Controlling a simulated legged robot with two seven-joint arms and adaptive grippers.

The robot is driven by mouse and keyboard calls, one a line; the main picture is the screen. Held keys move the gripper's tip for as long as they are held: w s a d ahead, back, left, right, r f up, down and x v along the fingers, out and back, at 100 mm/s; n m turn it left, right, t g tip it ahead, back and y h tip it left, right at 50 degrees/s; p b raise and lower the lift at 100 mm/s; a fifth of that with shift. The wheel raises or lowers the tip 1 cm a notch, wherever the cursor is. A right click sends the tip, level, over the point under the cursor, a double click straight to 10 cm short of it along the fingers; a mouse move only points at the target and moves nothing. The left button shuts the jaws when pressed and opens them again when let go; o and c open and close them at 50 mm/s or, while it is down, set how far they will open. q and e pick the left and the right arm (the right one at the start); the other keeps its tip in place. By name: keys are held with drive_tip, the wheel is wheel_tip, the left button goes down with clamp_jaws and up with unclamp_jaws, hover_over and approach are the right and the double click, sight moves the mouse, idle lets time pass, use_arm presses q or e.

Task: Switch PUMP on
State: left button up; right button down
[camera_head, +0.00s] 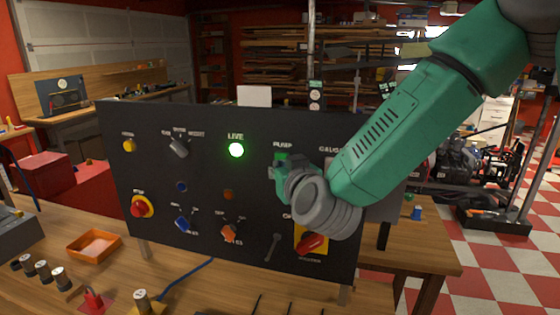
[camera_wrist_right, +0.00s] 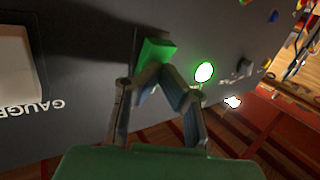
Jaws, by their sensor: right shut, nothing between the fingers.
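The dark control panel (camera_head: 210,115) carries a label reading PUMP (camera_head: 282,144). Just below the label is a green switch piece (camera_head: 281,157), partly hidden by my right gripper (camera_head: 276,175). In the right wrist view the switch shows as a green block (camera_wrist_right: 156,50) standing out from the panel. My right gripper (camera_wrist_right: 160,72) is shut and empty, with its fingertips together right at the block. I cannot tell whether they touch it. The switch's on or off position is not clear. My left gripper is not in view.
A green LIVE lamp (camera_head: 236,150) glows left of PUMP. A grey selector (camera_head: 179,147), a red emergency knob (camera_head: 142,206), blue (camera_head: 183,223) and orange (camera_head: 229,232) switches and a red rotary handle (camera_head: 312,243) surround it. An orange tray (camera_head: 94,246) lies on the bench.

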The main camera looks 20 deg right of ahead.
drive_tip(key=shift+s+a+f, duration=0.25)
drive_tip(key=shift+s+a, duration=0.3)
drive_tip(key=shift+a, duration=0.3)
drive_tip(key=s, duration=0.1)
drive_tip(key=s+a+f+b, duration=0.1)
drive_tip(key=s+a+f, duration=0.1)
drive_tip(key=shift+s+a+b, duration=0.25)
drive_tip(key=shift+s+b, duration=0.1)
drive_tip(key=shift+s, duration=0.05)
drive_tip(key=shift+f, duration=0.1)
